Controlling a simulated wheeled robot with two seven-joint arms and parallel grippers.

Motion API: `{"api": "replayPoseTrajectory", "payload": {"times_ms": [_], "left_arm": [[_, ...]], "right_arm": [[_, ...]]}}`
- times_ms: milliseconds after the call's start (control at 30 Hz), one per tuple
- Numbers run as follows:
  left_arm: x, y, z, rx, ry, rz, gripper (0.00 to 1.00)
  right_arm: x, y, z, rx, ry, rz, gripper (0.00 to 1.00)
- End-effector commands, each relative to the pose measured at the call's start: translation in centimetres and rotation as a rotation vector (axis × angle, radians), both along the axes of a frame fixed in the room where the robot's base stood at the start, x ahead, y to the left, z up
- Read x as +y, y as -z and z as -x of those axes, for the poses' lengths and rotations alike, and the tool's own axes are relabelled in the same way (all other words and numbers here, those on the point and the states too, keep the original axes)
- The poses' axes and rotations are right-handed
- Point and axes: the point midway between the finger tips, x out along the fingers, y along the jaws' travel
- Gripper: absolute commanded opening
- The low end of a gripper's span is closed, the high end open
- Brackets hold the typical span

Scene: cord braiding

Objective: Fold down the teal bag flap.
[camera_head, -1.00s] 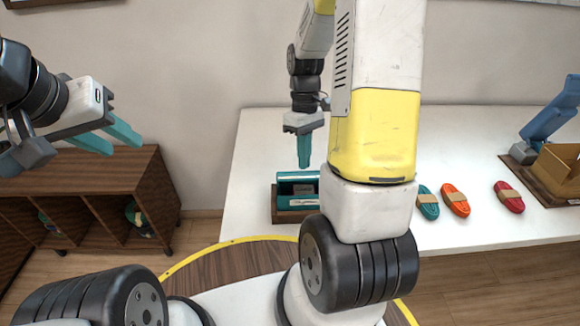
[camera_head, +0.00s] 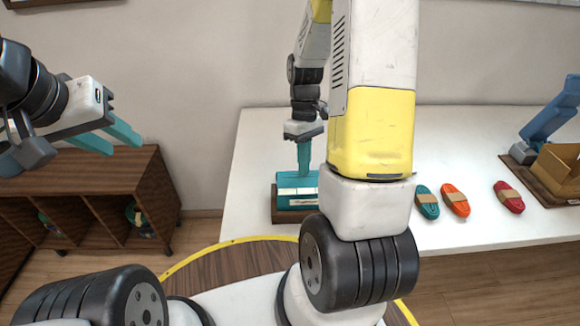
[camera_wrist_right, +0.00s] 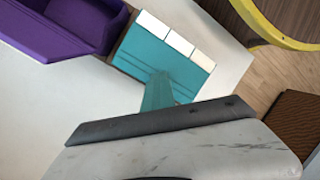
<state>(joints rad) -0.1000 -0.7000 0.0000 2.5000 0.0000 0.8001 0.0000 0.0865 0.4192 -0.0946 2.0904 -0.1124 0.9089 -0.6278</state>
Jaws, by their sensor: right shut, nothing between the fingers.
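The teal bag (camera_head: 292,181) sits on a brown base (camera_head: 290,217) at the near left part of the white table. Its flap lies down over the top, with a row of white patches along its near edge. The teal flap (camera_wrist_right: 150,52) and the white patches also show in the right wrist view. My right gripper (camera_head: 304,168) points straight down with shut teal fingers, its tips at the flap; contact is hard to tell. Its finger (camera_wrist_right: 158,92) also shows in the right wrist view. My left gripper (camera_head: 121,143) is open and empty, in the air at the left, far from the bag.
Teal (camera_head: 427,202), orange (camera_head: 455,199) and red (camera_head: 509,197) cord bundles lie to the right on the white table (camera_head: 460,140). A cardboard box (camera_head: 562,170) stands at the far right. A purple object (camera_wrist_right: 72,22) is beside the bag in the right wrist view.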

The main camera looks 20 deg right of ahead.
Motion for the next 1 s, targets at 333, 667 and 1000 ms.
{"api": "replayPoseTrajectory", "payload": {"times_ms": [333, 667, 1000], "left_arm": [[0.0, 0.0, 0.0, 0.0, 0.0, 0.0, 0.36], [0.0, 0.0, 0.0, 0.0, 0.0, 0.0, 0.36], [0.0, 0.0, 0.0, 0.0, 0.0, 0.0, 0.36]], "right_arm": [[0.0, -2.7, -0.1, -0.003, 0.0, 0.001, 0.0], [0.0, -6.0, -0.1, -0.004, 0.0, 0.0, 0.0], [0.0, -8.0, 0.0, 0.0, 0.0, 0.0, 0.0]]}}
